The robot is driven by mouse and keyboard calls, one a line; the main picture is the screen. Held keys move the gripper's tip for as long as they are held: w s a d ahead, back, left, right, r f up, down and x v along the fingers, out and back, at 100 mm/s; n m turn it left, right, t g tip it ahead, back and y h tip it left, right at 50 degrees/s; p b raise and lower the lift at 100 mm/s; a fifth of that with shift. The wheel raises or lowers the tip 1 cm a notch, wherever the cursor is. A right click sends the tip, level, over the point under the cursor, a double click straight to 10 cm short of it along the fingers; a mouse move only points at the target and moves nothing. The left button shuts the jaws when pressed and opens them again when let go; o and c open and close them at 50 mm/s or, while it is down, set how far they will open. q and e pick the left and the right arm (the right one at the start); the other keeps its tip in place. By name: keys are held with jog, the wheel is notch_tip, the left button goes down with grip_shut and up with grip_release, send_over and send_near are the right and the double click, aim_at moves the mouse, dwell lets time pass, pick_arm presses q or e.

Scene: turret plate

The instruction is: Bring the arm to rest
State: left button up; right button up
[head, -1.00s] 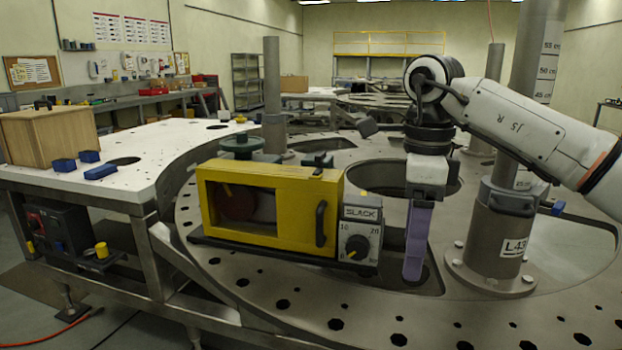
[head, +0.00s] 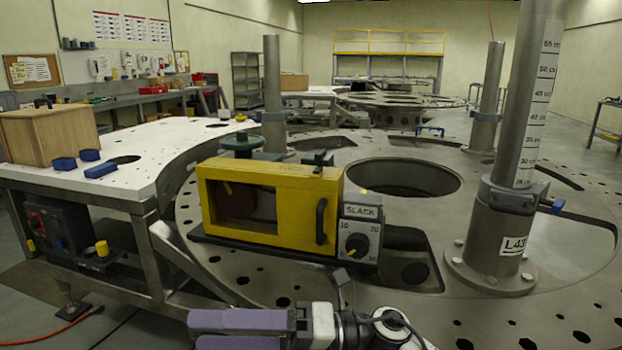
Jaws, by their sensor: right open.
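My right gripper (head: 192,331) is low at the bottom edge of the head view, in front of the turret plate's near rim. Its two purple fingers point left, lie one above the other with a gap between them, and hold nothing that I can see. The lower finger is partly cut off by the frame edge. The turret plate (head: 400,318) is a large grey metal disc with holes. A yellow box (head: 270,182) with a window and a black handle stands on it, with a dial unit marked SLACK (head: 359,238) at its right end. My left gripper is not in view.
A thick post (head: 500,240) with a height scale rises at the right of the plate. Two thinner posts (head: 273,95) (head: 487,95) stand farther back. A white-topped table (head: 130,180) with a wooden box (head: 48,137) is at the left. The plate's large round opening (head: 408,178) is clear.

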jog(key=w+d+f+m+t+h, duration=0.35)
jog(key=d+f+m+t, duration=0.45)
jog(key=m, duration=0.6)
jog(key=w+d+f+m+t+h, duration=0.2)
jog(key=d+f+m+t+h, duration=0.3)
jog(key=m+t, duration=0.75)
jog(key=s+d+f+m+g+h, duration=0.25)
jog(key=s+d+f+m, duration=0.2)
jog(key=f, duration=0.35)
jog(key=s+d+f+m+g+h, duration=0.25)
jog(key=d+f+m, duration=0.25)
jog(key=f, duration=0.3)
jog(key=s+d+f+m+g+h, duration=0.1)
jog(key=s+d+f+m+g, duration=0.1)
jog(key=s+f, duration=0.3)
jog(key=s+d+f+m+g+h, duration=0.2)
jog(key=s+d+f, duration=0.2)
jog(key=s, duration=0.5)
jog(key=shift+s+d+f, duration=0.25)
jog(key=shift+d+f, duration=0.1)
jog(key=shift+f, duration=0.35)
jog(key=shift+g, duration=0.25)
